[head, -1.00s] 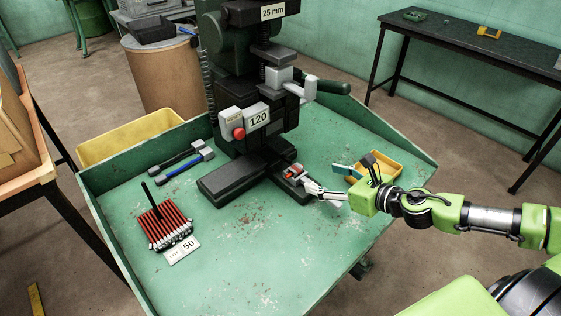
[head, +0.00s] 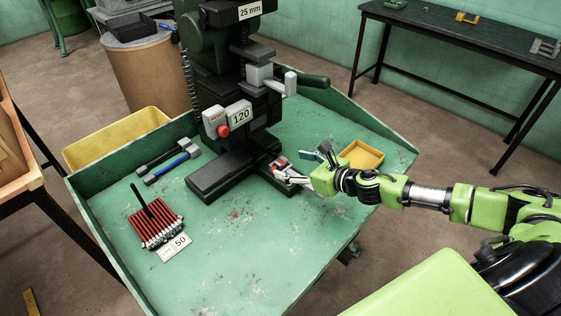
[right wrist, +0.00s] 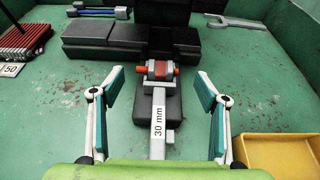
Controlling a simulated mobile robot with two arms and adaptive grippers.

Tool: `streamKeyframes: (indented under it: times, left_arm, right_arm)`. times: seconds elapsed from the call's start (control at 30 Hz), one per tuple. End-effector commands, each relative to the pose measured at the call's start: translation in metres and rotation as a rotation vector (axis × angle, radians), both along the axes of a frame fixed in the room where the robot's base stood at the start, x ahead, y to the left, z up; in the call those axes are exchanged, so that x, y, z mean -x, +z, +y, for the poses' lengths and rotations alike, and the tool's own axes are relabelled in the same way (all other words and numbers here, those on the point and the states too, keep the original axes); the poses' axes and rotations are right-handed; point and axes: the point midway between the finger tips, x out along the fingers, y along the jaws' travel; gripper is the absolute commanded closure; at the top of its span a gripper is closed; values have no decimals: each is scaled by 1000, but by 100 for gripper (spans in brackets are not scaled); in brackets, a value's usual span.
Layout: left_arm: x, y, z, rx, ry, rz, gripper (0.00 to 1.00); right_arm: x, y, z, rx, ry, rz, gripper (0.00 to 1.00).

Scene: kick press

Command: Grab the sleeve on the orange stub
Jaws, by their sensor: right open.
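The orange stub (right wrist: 143,71) lies crosswise on a dark block (right wrist: 146,107) at the foot of the press, orange at both ends. A light grey bar (right wrist: 157,140) marked "30 mm" runs from below the sleeve toward my right wrist. My right gripper (right wrist: 158,76) is open and empty, one teal-padded finger on each side of bar and stub, apart from both. In the head view the right gripper (head: 290,174) partly hides the stub (head: 280,162). My left gripper is not in view.
The black press (head: 225,95) stands just behind the stub. A yellow tray (head: 361,155) lies to the right. The front of the green table (head: 240,250) is clear.

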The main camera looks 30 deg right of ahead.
Motion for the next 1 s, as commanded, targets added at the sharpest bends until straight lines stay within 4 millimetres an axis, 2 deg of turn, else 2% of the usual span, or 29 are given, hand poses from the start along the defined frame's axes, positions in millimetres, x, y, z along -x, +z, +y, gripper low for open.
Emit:
streamKeyframes:
  times: [0.27,0.6,0.93,0.97,1.0]
  left_arm:
    - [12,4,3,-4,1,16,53]
    - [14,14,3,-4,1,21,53]
    - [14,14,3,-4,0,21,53]
    - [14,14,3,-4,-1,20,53]
    - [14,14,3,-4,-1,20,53]
  right_arm:
    - [-14,-5,6,-1,2,-1,32]
    - [-50,-20,21,-1,1,-1,32]
    - [-55,-24,23,0,2,1,32]
    - [-55,-24,23,0,2,1,37]
    - [-55,-24,23,0,2,1,48]
